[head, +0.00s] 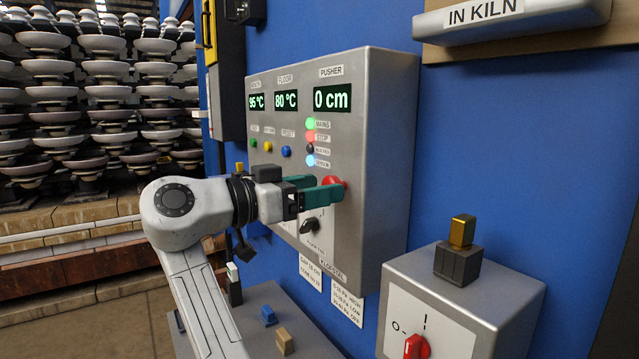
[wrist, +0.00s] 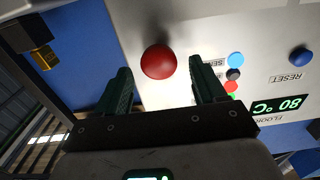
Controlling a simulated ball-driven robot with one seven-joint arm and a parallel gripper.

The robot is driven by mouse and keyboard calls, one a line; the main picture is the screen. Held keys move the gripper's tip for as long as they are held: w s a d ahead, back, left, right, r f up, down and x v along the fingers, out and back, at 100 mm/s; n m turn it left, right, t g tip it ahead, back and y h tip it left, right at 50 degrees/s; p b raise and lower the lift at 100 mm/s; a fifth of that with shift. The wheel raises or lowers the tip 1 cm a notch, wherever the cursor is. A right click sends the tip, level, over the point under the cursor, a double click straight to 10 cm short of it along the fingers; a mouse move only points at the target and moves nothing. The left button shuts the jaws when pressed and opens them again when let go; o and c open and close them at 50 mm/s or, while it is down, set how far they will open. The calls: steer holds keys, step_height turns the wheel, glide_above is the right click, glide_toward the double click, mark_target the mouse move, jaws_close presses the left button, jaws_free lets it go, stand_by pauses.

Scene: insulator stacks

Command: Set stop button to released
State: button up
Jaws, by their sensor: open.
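The stop button is a red round knob (head: 334,182) on the front of the grey control panel (head: 385,150). In the wrist view the red knob (wrist: 158,62) shows whole, just beyond and between my two fingertips. My gripper (head: 329,188) is open, with its green fingers pointing at the panel and spread to either side of the knob. In the head view the fingers cover part of the knob. I cannot tell whether they touch it or whether it is pressed in. A red STOP lamp (head: 310,136) and a green MAINS lamp (head: 311,124) are lit above it.
A black rotary switch (head: 310,225) sits just below my fingers. A grey box with a red switch (head: 417,346) stands lower right. Shelves of insulators (head: 90,100) fill the left background.

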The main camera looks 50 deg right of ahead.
steer(key=shift+s+d, duration=0.15)
steer(key=shift+d, duration=0.35)
jaws_close()
stand_by(0.4)
